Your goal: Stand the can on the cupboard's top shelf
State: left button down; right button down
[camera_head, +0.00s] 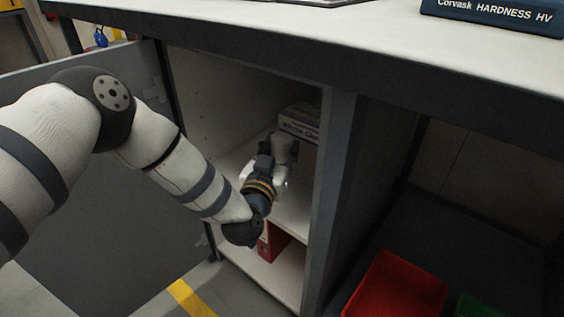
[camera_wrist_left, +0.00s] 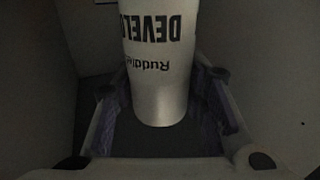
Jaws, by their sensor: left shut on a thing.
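The can (camera_wrist_left: 157,62) is pale with dark lettering, upside down in the left wrist view, and stands between the fingers of my left gripper (camera_wrist_left: 160,98). The fingers are shut on it from both sides. In the head view my left gripper (camera_head: 268,168) reaches inside the open cupboard (camera_head: 340,150), above its top shelf (camera_head: 292,207). The can (camera_head: 284,146) shows there only partly, past the gripper. I cannot tell whether its base touches the shelf. My right gripper is not in view.
A glove box (camera_head: 300,122) lies at the back of the shelf, close to the can. A red object (camera_head: 271,242) stands on the level below. The cupboard door (camera_head: 85,160) is open at the left. A red bin (camera_head: 400,287) is at the right.

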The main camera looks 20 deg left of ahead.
pick_arm(q)
notch_tip(320, 180, down, 3)
jog(key=shift+a+r+b, duration=0.1)
jog(key=shift+b, duration=0.25)
jog(key=shift+r, duration=0.25)
jog(key=shift+f, duration=0.2)
jog(key=c, duration=1)
grip_release()
jog(key=shift+r, duration=0.15)
jog(key=s+p, duration=0.1)
jog(key=s, duration=0.3)
jog(key=s+p, duration=0.1)
jog(key=s, duration=0.3)
jog(key=s+p, duration=0.2)
jog(key=s, duration=0.2)
jog(key=shift+d, duration=0.3)
